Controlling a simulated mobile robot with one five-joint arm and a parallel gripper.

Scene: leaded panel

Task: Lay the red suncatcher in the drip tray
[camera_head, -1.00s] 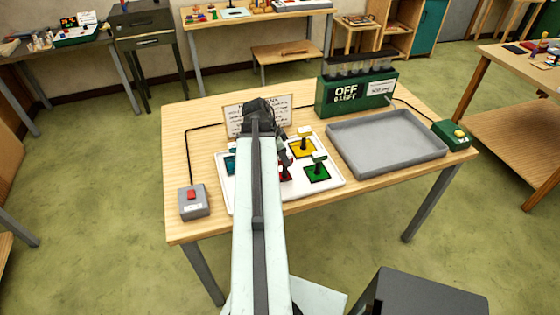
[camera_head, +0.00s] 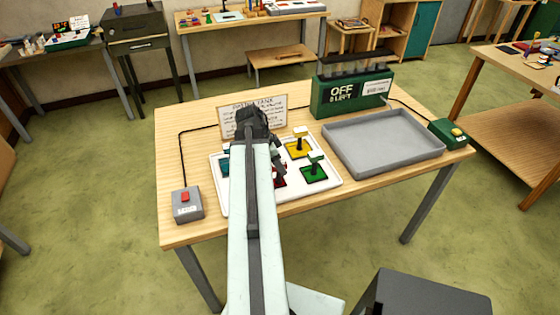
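The red suncatcher (camera_head: 280,181) lies on a white board (camera_head: 327,187) on the table, mostly hidden behind my arm and gripper. My gripper (camera_head: 281,168) hangs low over or beside it. I cannot tell whether its fingers are open or closed on the suncatcher. A yellow suncatcher (camera_head: 297,149) and a green suncatcher (camera_head: 314,174), each with an upright handle, sit on the board to the right. A teal piece (camera_head: 225,164) shows at the board's left, partly hidden. The grey drip tray (camera_head: 433,154) is empty, right of the board.
A green machine reading "OFF" (camera_head: 344,92) stands behind the tray. A green box with a yellow button (camera_head: 450,132) is at the tray's right. A grey box with a red button (camera_head: 188,206) is at the table's left. An instruction card (camera_head: 270,112) stands behind my gripper.

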